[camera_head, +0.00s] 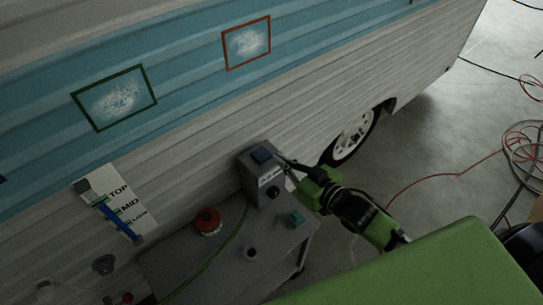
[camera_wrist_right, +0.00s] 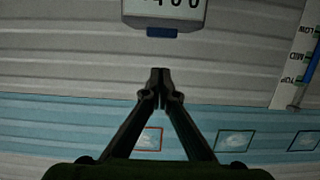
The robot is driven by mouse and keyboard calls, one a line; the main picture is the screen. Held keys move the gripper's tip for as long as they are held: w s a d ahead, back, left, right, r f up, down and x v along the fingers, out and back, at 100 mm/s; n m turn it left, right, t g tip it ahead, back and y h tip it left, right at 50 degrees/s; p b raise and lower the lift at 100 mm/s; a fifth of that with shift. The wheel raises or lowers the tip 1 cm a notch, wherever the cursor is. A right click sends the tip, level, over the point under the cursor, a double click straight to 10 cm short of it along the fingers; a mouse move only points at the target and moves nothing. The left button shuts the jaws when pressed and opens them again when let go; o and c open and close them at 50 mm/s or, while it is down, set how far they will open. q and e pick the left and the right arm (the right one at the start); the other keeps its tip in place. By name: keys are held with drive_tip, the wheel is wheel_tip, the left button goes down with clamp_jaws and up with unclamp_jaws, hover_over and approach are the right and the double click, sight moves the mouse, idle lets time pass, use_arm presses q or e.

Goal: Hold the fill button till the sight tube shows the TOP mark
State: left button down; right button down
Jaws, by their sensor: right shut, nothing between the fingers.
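The grey control box (camera_head: 257,179) stands on a cart beside the camper wall, with a blue button (camera_head: 262,155) on its upper face. In the right wrist view the blue button (camera_wrist_right: 161,32) shows at the box's edge. My right gripper (camera_head: 282,159) is shut and empty, close to the box's upper right side. In the wrist view its fingertips (camera_wrist_right: 160,73) appear apart from the button. The sight tube (camera_head: 117,221) is on a white panel marked TOP, MID and LOW. My left gripper is not in view.
The grey cart (camera_head: 190,268) also carries a red round knob (camera_head: 208,221), a small green block (camera_head: 296,218) and a dark knob (camera_head: 250,253). The camper wheel (camera_head: 354,136) is behind my right arm. A red cable (camera_head: 440,177) crosses the open floor at right.

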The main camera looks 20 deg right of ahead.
drive_tip(key=v, duration=0.3)
drive_tip(key=shift+r, duration=0.15)
idle(0.8)
idle(0.4)
